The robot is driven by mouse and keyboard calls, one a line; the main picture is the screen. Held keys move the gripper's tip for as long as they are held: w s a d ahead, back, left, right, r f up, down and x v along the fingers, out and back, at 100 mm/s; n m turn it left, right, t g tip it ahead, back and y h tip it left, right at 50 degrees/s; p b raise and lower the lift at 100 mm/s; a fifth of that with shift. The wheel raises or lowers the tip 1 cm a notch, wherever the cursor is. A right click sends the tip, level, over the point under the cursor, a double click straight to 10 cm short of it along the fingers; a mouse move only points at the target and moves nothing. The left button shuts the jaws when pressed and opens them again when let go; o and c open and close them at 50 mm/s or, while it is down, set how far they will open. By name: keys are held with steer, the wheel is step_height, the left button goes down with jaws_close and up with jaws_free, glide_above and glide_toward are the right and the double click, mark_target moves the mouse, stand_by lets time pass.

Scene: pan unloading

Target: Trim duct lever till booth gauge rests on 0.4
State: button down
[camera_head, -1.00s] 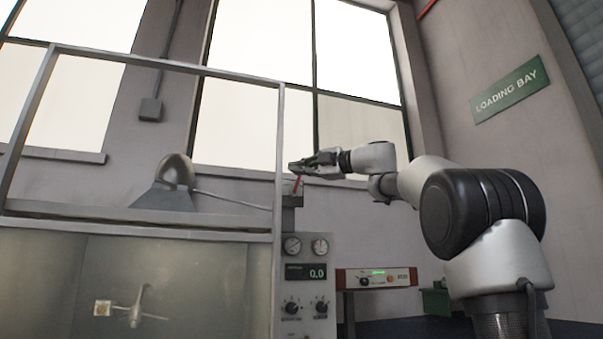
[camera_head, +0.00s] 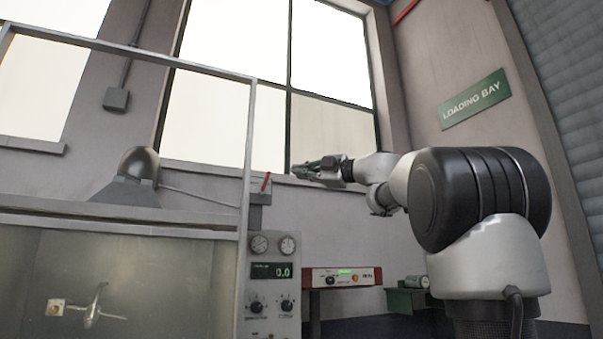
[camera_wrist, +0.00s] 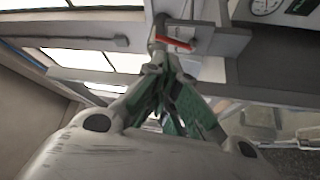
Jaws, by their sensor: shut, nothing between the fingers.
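The red duct lever (camera_head: 266,182) stands tilted on a grey bracket at the top right corner of the booth. It also shows in the wrist view (camera_wrist: 175,43), just beyond the fingers. My gripper (camera_head: 297,170) is shut and empty, to the right of the lever with a gap between them in the head view. Its green-padded fingers converge in the wrist view (camera_wrist: 160,68). Two round dials, left (camera_head: 259,244) and right (camera_head: 288,245), sit on the control panel; their needles are too small to read. The digital display (camera_head: 272,271) below them reads 0.0.
The glazed booth frame (camera_head: 247,150) stands left of the lever. A duct hood (camera_head: 135,180) with a thin rod running toward the lever is behind it. Two knobs (camera_head: 257,307) are below the display. A red-fronted box (camera_head: 342,277) stands right of the panel.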

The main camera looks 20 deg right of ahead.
glide_toward(266, 182)
steer(key=w+a+r, duration=0.3)
steer(key=w+r, duration=0.1)
steer(key=shift+w+a, duration=0.4)
steer(key=shift+w, duration=0.25)
steer(key=shift+w+a+r, duration=0.15)
steer(key=shift+w+a, duration=0.2)
